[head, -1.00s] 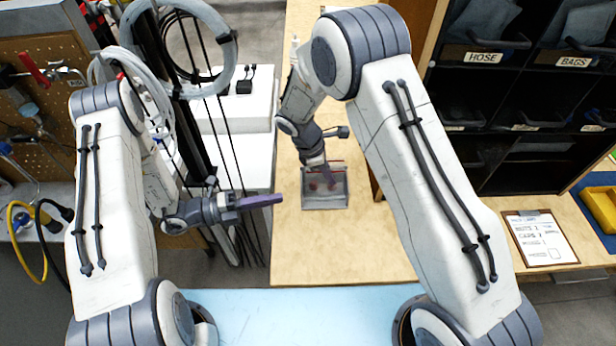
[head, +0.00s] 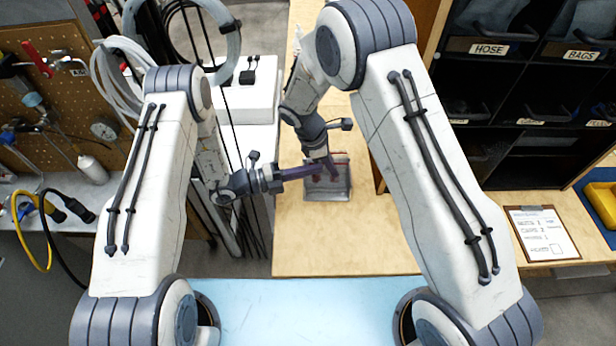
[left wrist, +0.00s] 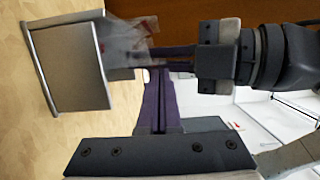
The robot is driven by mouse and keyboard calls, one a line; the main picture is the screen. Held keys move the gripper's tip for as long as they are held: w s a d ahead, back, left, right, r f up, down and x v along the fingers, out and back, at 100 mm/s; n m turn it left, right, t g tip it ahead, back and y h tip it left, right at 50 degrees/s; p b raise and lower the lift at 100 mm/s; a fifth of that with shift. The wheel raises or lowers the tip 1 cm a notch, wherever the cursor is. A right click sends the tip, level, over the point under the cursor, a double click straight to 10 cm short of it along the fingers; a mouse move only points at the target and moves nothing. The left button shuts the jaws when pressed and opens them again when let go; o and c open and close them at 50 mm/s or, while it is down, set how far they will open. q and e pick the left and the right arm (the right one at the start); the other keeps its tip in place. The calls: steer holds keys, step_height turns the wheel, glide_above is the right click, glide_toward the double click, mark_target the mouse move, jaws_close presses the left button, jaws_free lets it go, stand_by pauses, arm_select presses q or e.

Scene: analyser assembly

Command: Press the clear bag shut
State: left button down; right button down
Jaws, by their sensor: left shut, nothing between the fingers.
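The clear bag (left wrist: 128,42) is a see-through pouch with red marks. It stands at a grey metal tray (head: 328,196), whose flat face also shows in the left wrist view (left wrist: 72,68). My left gripper (head: 314,169) is shut and empty, its purple fingers reaching in from the left, close to the bag and the right fingertips. In the left wrist view its fingers (left wrist: 157,74) point toward the bag; I cannot tell whether they touch it. My right gripper (head: 328,172) comes down from above with its fingertips at the bag. Whether its jaws are closed on the bag is unclear.
The wooden bench (head: 340,240) is clear in front of the tray. A white box (head: 247,95) stands behind my left arm. Black shelving with bins (head: 530,100) and a clipboard (head: 541,233) are at the right.

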arm_select(q)
steer(key=shift+w, duration=0.1)
arm_select(e)
steer(key=shift+w+a+r, duration=0.1)
steer(key=shift+w+r, duration=0.05)
steer(key=shift+w, duration=0.15)
